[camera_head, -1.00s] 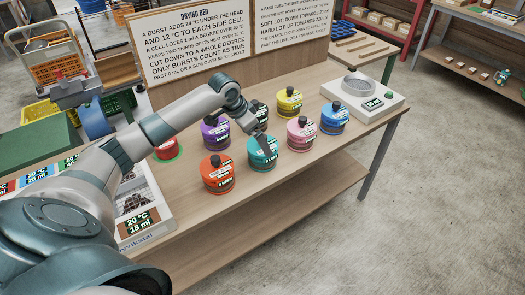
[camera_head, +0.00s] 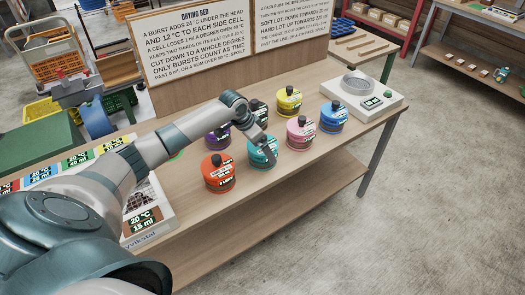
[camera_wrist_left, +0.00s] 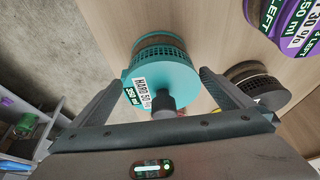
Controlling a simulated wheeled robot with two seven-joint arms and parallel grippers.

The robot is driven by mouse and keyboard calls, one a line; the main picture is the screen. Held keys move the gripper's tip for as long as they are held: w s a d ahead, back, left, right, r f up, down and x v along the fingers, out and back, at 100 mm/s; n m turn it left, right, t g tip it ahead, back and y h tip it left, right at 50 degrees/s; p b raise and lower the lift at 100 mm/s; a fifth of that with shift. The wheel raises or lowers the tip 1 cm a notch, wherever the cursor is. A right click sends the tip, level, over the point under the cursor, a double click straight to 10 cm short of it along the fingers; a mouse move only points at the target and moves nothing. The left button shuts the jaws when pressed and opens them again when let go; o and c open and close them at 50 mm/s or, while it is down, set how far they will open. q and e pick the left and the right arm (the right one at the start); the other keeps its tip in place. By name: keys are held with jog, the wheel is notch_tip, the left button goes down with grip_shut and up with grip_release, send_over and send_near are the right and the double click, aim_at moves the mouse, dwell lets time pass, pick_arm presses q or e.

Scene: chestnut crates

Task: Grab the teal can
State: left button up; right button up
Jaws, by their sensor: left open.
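The teal can (camera_head: 259,159) stands upright on the wooden table, in the front row between the orange can (camera_head: 218,178) and the pink can (camera_head: 300,135). My left gripper (camera_head: 265,148) is at the teal can and hides part of its top and side in the head view. In the left wrist view, the teal can (camera_wrist_left: 165,82), with its dark knob and white label, lies between the open fingers of my left gripper (camera_wrist_left: 160,82). I cannot tell whether a finger touches it. My right gripper is not in view.
A purple can (camera_head: 217,134) and a black can (camera_head: 259,110) stand close behind, with a yellow can (camera_head: 288,100) and a blue can (camera_head: 334,118) nearby. A white scale (camera_head: 362,96) stands at the table's right end. The front edge strip is clear.

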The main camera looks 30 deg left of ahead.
pick_arm(q)
jog(key=shift+p+x, duration=0.45)
jog(key=shift+x, duration=1.1)
jog(key=shift+a, duration=0.15)
jog(key=shift+c, duration=0.3)
jog(key=shift+w, duration=0.1)
jog(key=c, duration=1.3)
jog(key=shift+r, duration=0.2)
jog(key=shift+r+b, duration=0.5)
jog(key=shift+r, duration=0.1)
notch_tip(320, 180, up, 2)
jog(key=shift+w+r+b, duration=0.1)
jog(key=shift+r+b, duration=0.1)
jog(key=shift+b, duration=0.4)
jog(key=s+d+r+b, duration=0.1)
jog(key=d+r, duration=0.1)
jog(key=d, duration=0.1)
jog(key=s+d+r+b, duration=0.1)
jog(key=s+d+r, duration=0.1)
jog(key=d, duration=0.2)
jog(key=s+d+r, duration=0.1)
jog(key=d+r, duration=0.2)
jog(key=d, duration=0.1)
jog(key=shift+s+b, duration=0.25)
jog(key=shift+b, duration=0.15)
